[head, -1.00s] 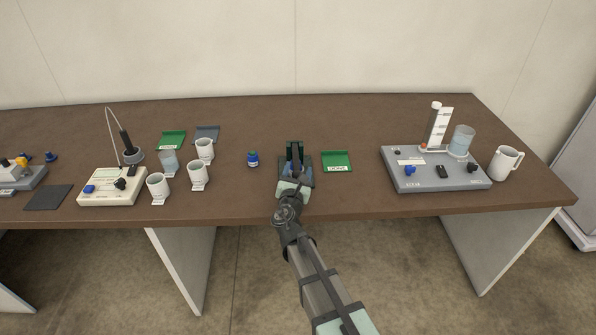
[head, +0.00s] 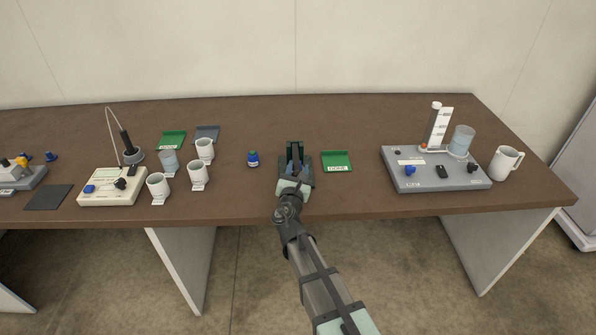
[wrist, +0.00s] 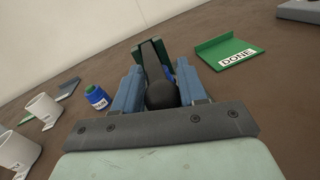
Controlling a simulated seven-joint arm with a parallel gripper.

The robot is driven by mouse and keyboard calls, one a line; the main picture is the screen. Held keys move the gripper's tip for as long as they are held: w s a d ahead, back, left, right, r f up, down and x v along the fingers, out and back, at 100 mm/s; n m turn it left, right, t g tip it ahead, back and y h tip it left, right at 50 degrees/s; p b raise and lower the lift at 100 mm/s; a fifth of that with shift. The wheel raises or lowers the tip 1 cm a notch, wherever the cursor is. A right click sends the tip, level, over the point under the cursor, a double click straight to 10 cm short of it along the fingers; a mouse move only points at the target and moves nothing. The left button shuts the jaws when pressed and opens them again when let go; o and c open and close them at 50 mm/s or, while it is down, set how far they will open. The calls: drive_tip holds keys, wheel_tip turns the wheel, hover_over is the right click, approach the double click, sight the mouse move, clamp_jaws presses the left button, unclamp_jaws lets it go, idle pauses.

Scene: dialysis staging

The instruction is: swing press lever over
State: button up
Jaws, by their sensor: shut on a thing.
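The press is a dark green frame (wrist: 139,59) in the wrist view, standing on a dark base at mid-table in the head view. Its black lever (wrist: 150,55) ends in a round black knob (wrist: 161,96) that points toward me. My gripper (wrist: 160,80) has its blue fingers on both sides of the lever and is shut on it. In the head view my gripper (head: 294,169) reaches over the table's front edge and covers much of the press. The lever's pivot is hard to make out.
A green DONE tray (head: 337,160) lies just right of the press. A grey device (head: 435,178) is farther right. The brown table (head: 350,198) is clear in front of the tray.

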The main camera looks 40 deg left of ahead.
drive_tip(key=shift+w+d, duration=0.15)
drive_tip(key=shift+d, duration=0.1)
clamp_jaws()
